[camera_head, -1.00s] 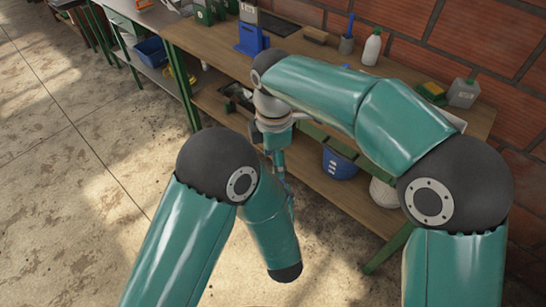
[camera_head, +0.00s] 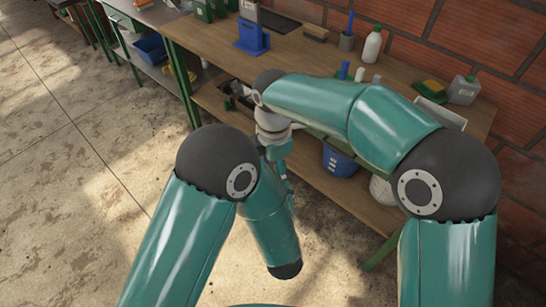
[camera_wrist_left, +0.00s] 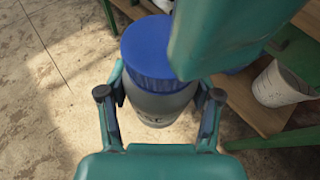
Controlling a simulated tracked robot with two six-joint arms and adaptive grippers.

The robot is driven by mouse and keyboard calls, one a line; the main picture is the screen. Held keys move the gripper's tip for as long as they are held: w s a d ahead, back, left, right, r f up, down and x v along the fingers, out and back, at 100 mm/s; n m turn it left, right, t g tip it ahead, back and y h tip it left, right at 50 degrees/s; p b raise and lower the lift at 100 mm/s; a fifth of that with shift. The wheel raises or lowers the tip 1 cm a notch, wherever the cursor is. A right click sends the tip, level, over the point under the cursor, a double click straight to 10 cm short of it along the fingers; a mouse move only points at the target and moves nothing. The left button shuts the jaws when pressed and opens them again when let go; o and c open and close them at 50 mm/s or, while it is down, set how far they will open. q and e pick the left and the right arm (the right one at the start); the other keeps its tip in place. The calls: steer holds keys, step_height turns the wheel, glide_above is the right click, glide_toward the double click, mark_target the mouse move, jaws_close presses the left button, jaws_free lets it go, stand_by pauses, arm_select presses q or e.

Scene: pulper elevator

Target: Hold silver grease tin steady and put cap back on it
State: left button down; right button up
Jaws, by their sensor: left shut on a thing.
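The silver-grey tin (camera_wrist_left: 160,104) stands between the fingers of my left gripper (camera_wrist_left: 160,94) in the left wrist view, and the gripper is shut on it. A wide blue cap (camera_wrist_left: 148,42) sits at the tin's top, seen from above. I cannot tell whether it is fully seated. A teal part of my right arm covers the cap's right side there. In the head view my right gripper (camera_head: 279,160) points down below its wrist, beyond my left forearm. Its fingers are too small and covered to read. The tin and left gripper are hidden in the head view.
The wooden workbench (camera_head: 318,58) runs along the brick wall and holds a blue stand (camera_head: 252,37), a white bottle (camera_head: 372,45) and a grey container (camera_head: 463,90). A blue bucket (camera_head: 339,161) stands on the lower shelf. The concrete floor (camera_head: 80,150) at left is clear.

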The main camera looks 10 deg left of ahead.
steer(key=shift+f, duration=1.9)
steer(key=shift+c, duration=0.3)
